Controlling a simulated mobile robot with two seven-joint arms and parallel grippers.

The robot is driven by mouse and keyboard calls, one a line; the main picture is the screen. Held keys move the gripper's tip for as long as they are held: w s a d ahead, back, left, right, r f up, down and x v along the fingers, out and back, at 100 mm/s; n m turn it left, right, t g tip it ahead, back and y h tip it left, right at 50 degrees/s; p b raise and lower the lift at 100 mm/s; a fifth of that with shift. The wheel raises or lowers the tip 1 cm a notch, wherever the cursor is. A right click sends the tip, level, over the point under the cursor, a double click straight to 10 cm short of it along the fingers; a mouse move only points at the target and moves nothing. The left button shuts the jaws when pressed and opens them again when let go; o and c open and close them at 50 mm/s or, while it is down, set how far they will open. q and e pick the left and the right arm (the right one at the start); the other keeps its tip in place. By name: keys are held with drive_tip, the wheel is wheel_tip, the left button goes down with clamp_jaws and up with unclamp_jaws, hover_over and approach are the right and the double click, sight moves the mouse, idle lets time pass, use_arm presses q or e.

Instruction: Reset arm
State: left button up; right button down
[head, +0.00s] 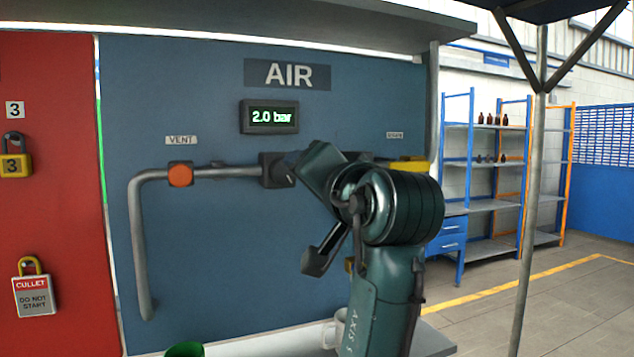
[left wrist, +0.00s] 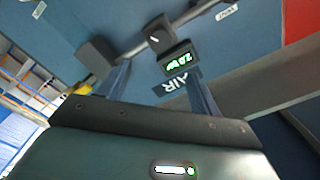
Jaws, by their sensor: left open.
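My left gripper (left wrist: 158,68) is open and empty in the left wrist view, its two fingers apart in front of the blue AIR panel. The panel appears turned over there, with the display (left wrist: 180,60) and a dark valve body (left wrist: 158,35) beyond the fingers. In the head view my dark green arm rises from the bottom, right of centre, and covers part of the panel and pipe. I cannot make out both fingertips there. The blue panel (head: 220,260) carries a display (head: 269,117) reading 2.0 bar. My right gripper is in neither view.
A grey pipe (head: 140,240) with an orange vent knob (head: 180,175) runs along the panel. A red board (head: 50,220) with padlocks stands left. A green cup (head: 185,349) and a pale mug (head: 335,330) sit low. A steel post (head: 530,200) and shelves (head: 490,205) stand right.

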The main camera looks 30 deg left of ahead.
use_arm(q)
drive_tip(key=w+d+f+m+t+h, duration=0.15)
drive_tip(key=w+f, duration=0.25)
drive_tip(key=f, duration=0.5)
drive_tip(key=w+f+m+t+h, duration=0.1)
drive_tip(key=w+f+m+h, duration=0.25)
drive_tip(key=f, duration=0.45)
drive_tip(key=s+d+f+m+h, duration=0.1)
drive_tip(key=d+f+h, duration=0.1)
drive_tip(key=f, duration=0.7)
drive_tip(key=d+f+m+h, duration=0.1)
drive_tip(key=f+h, duration=0.2)
drive_tip(key=f, duration=0.7)
drive_tip(key=s+d+f+g+h, duration=0.1)
drive_tip(key=s+d+f+h, duration=0.1)
drive_tip(key=s+f, duration=0.45)
drive_tip(key=s+d+f+g+h, duration=0.15)
drive_tip(key=s+f, duration=0.25)
drive_tip(key=f, duration=0.5)
drive_tip(key=s+d+f+n+h, duration=0.1)
drive_tip(key=s+f, duration=0.3)
drive_tip(key=s, duration=0.3)
drive_tip(key=s+d+f+n+g+h, duration=0.1)
drive_tip(key=s+f+n+h, duration=0.1)
drive_tip(key=s+f, duration=0.3)
drive_tip(key=s, duration=0.3)
drive_tip(key=shift+f, duration=0.2)
drive_tip(key=shift+h, duration=0.25)
